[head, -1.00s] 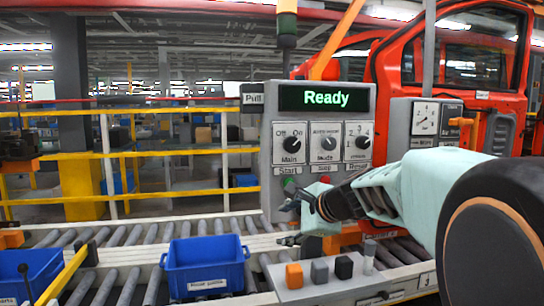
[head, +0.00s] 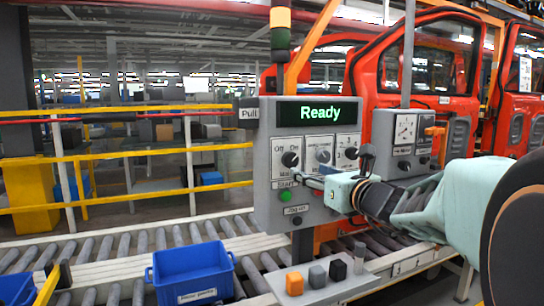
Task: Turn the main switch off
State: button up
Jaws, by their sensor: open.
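The grey control panel (head: 262,190) stands upright behind the conveyor, with its green "Ready" display (head: 318,112) lit. The main switch (head: 290,159) is a black round knob at the panel's left, under the labels "Off" and "On". My gripper (head: 308,179) is open in front of the panel, just below and right of the main switch. It does not appear to hold the knob. It partly covers the label under the knob and the panel's lower right part.
Two more knobs, a middle one (head: 323,156) and a right one (head: 352,153), sit beside the main switch. A green button (head: 285,196) is below. A "Pull" handle (head: 248,113) juts out at left. A blue bin (head: 192,272) and small blocks (head: 317,277) stand in front.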

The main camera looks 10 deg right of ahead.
aim_at(292, 162)
jog(key=p+x, duration=0.1)
jog(key=x, duration=0.9)
jog(key=shift+w+r, duration=0.2)
jog(key=shift+w, duration=0.2)
jog(key=c, duration=1.2)
jog(key=shift+o, duration=0.2)
